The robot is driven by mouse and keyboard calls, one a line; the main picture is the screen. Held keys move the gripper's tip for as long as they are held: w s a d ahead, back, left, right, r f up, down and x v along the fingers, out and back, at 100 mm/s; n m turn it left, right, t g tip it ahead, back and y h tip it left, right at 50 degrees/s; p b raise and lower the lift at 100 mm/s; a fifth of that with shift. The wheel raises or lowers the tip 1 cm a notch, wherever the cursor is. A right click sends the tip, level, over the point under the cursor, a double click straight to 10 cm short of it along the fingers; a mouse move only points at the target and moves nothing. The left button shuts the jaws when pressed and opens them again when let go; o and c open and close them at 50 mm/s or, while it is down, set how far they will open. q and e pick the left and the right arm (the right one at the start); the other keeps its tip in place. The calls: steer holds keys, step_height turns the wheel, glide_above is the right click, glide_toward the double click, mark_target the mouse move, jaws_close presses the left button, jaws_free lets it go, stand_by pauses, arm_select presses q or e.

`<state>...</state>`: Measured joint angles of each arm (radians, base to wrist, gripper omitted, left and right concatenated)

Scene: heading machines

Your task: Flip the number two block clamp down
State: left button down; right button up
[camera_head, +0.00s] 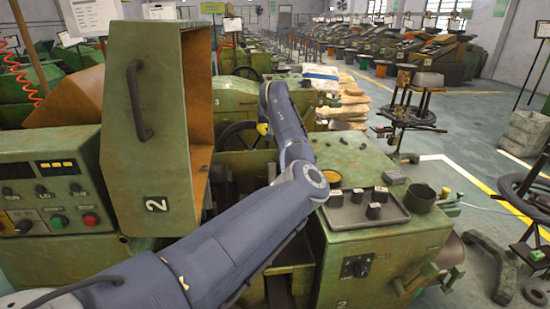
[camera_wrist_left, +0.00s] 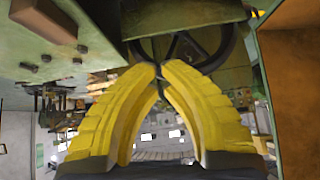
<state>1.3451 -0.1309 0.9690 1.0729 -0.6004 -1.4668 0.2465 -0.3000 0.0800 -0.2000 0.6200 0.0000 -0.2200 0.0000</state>
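My left arm reaches across the machine bed (camera_head: 385,240). My left gripper (camera_head: 262,128) is behind the far end of the arm, beside the cover's open side, with only a little yellow showing. In the left wrist view its yellow fingers (camera_wrist_left: 161,70) meet at the tips with nothing seen between them. My right gripper is not in view.
A control panel (camera_head: 48,194) is left of the cover. A tray with small blocks (camera_head: 362,210) and a dark cup (camera_head: 420,197) sit on the bed. A dark handwheel (camera_head: 240,135) is behind the arm; a wheel (camera_wrist_left: 185,45) shows beyond the fingertips. Aisle floor is at right.

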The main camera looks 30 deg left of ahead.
arm_select(q)
steer(key=shift+n+g+h, duration=0.3)
steer(key=shift+g+h, duration=0.1)
steer(key=shift+h, duration=0.3)
steer(key=shift+s+d+f, duration=0.25)
steer(key=shift+d+f, duration=0.05)
steer(key=shift+f, duration=0.35)
steer(key=shift+s+d+f, duration=0.2)
steer(key=shift+d+f, duration=0.1)
steer(key=shift+f, duration=0.4)
steer(key=shift+s+d+f, duration=0.25)
steer(key=shift+d+f, duration=0.05)
steer(key=shift+f, duration=0.35)
steer(key=x, duration=1)
steer(key=shift+s+d+r, duration=0.1)
steer(key=shift+s+d, duration=0.5)
steer(key=shift+s, duration=0.2)
steer(key=shift+s+d+r, duration=0.15)
steer(key=shift+s+d, duration=0.4)
steer(key=shift+s, duration=0.25)
